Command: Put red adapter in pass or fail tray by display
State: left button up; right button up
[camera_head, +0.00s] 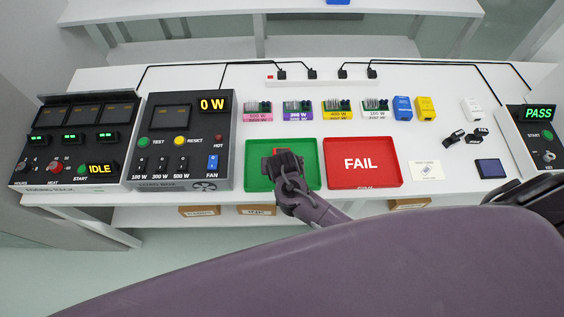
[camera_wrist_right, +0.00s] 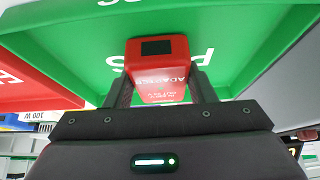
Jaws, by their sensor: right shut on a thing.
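The red adapter (camera_wrist_right: 158,72) has a dark window on its face and shows between the fingers in the right wrist view. My right gripper (camera_head: 284,163) is shut on it, over the green tray (camera_head: 254,181) in the head view. The green floor and walls also surround the adapter in the wrist view (camera_wrist_right: 235,45). I cannot tell whether the adapter touches the tray floor. The red FAIL tray (camera_head: 388,176) lies just right of the green tray. The display (camera_head: 540,113) at the far right reads PASS in green. My left gripper is not in view.
A load box (camera_head: 183,140) reading 0 W and a console (camera_head: 75,145) reading IDLE stand left of the trays. Several coloured adapter blocks (camera_head: 298,110) line the back, with blue and yellow boxes (camera_head: 402,107). A card (camera_head: 427,170) and dark blue pad (camera_head: 490,168) lie right.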

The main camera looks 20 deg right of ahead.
jog(key=o, duration=1.1)
jog(key=shift+f, duration=0.1)
jog(key=shift+o, duration=0.2)
jog(key=p+v, duration=0.2)
jog(key=v, duration=1)
jog(key=shift+r+p, duration=0.2)
jog(key=shift+p, duration=0.15)
jog(key=shift+f, duration=0.1)
